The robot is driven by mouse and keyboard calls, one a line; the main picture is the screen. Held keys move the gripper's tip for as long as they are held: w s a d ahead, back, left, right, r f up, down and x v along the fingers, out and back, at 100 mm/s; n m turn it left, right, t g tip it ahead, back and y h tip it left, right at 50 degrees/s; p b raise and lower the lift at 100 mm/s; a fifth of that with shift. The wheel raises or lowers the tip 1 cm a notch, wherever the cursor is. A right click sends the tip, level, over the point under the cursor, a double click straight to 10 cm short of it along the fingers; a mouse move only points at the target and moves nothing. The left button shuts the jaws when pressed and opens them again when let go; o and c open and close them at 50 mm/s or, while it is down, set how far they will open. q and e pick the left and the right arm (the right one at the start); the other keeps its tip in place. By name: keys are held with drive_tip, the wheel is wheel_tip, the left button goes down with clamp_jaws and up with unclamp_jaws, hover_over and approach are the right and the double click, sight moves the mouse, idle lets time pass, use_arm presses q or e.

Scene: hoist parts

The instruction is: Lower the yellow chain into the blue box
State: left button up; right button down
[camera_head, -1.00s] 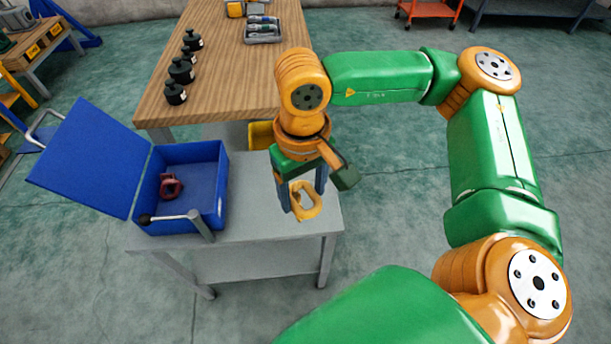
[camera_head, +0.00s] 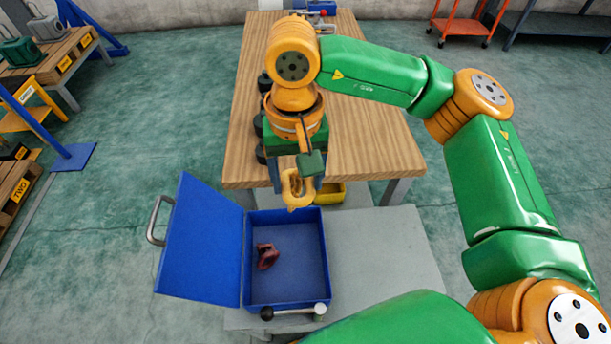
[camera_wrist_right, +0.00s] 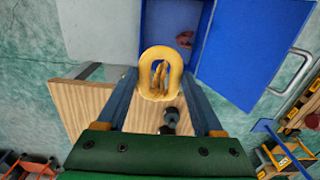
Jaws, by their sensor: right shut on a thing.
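The yellow chain (camera_head: 297,190) hangs from my right gripper (camera_head: 296,178), which is shut on it. In the head view its lower end shows just over the back edge of the blue box (camera_head: 302,268); its exact height is hard to tell. The box is open, its lid (camera_head: 203,245) folded out to the left. A dark red shackle-like part (camera_head: 266,256) lies inside. In the right wrist view the chain (camera_wrist_right: 160,78) shows as a loop between the fingers, with the box (camera_wrist_right: 160,25) beyond it. My left gripper is not in view.
The box stands on a grey table (camera_head: 375,250), clear to its right. A bar with a black knob (camera_head: 292,312) is at the box's front. A yellow bin (camera_head: 330,192) sits behind. A wooden table (camera_head: 375,130) with black weights (camera_head: 262,125) stands beyond.

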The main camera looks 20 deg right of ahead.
wheel_tip(320, 180, down, 10)
drive_tip(key=b, duration=0.6)
drive_tip(key=shift+s, duration=0.2)
drive_tip(key=shift+r, duration=0.15)
idle(0.4)
wheel_tip(320, 180, down, 18)
drive_tip(key=b, duration=1.7)
drive_tip(key=shift+r+b, duration=0.2)
drive_tip(key=shift+b, duration=0.15)
unclamp_jaws()
wheel_tip(320, 180, up, 7)
